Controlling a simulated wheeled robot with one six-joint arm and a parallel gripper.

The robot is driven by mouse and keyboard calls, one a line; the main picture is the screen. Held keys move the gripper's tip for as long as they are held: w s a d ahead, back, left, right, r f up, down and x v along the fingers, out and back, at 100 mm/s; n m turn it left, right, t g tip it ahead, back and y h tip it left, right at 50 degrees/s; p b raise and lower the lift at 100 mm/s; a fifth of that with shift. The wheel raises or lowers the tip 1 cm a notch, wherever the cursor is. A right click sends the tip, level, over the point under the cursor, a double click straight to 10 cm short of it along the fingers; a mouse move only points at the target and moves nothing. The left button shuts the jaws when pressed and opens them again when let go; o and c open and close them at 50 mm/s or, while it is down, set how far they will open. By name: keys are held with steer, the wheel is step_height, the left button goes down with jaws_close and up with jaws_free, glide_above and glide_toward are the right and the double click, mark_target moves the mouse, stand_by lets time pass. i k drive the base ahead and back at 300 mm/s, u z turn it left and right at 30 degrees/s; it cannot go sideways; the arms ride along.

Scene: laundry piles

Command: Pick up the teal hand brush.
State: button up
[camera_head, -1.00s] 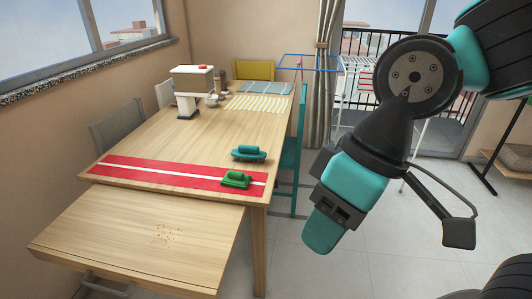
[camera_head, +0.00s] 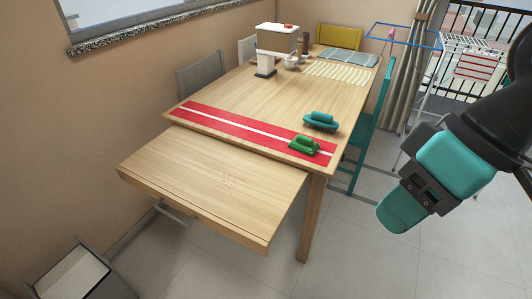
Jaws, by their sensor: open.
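The teal hand brush (camera_head: 321,120) lies on the wooden table (camera_head: 249,95), just behind the red runner near the table's right edge. A green hand brush (camera_head: 304,145) sits in front of it on the right end of the runner. My gripper (camera_head: 396,213) is at the right of the view, in front of and to the right of the table, well apart from both brushes. One teal finger pad shows clearly, and nothing is seen in the gripper.
A red runner with a white stripe (camera_head: 233,126) crosses the table. A teal chair (camera_head: 366,140) stands at the right side. A coffee machine (camera_head: 266,66) stands farther back. The floor at front right is clear.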

mark_target(321, 121)
steer(key=u, duration=0.15)
steer(key=k, duration=0.4)
steer(key=z, duration=0.85)
steer(key=i, duration=1.3)
steer(key=u, duration=1.15)
steer(key=i, duration=0.45)
steer(key=u, duration=0.4)
